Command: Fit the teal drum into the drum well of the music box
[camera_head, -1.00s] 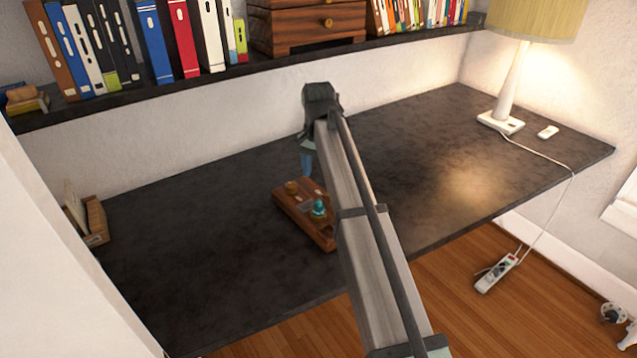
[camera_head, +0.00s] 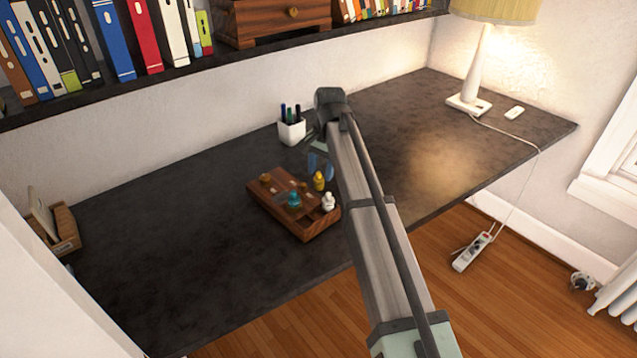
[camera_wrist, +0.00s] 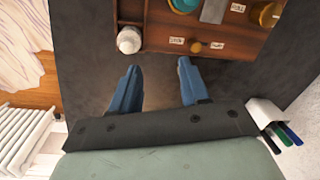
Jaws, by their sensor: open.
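The music box (camera_head: 275,213) is a dark wooden tray on the grey desk, with small label plates on top. A teal piece (camera_head: 294,200), apparently the drum, stands on its middle; in the wrist view the teal piece (camera_wrist: 184,5) is cut off by the top edge. I cannot tell whether it sits in a well. A yellow piece (camera_head: 319,180) and a white piece (camera_head: 328,201) stand at the box's right side. My gripper (camera_head: 321,165) is just beyond the box's right end, partly hidden by my arm. In the wrist view its blue fingers (camera_wrist: 157,83) are apart and empty.
A white pen cup (camera_head: 291,131) stands behind the box, close to my arm. A lamp (camera_head: 475,80) is at the back right and a wooden letter holder (camera_head: 62,228) at the far left. The desk left of the box is clear.

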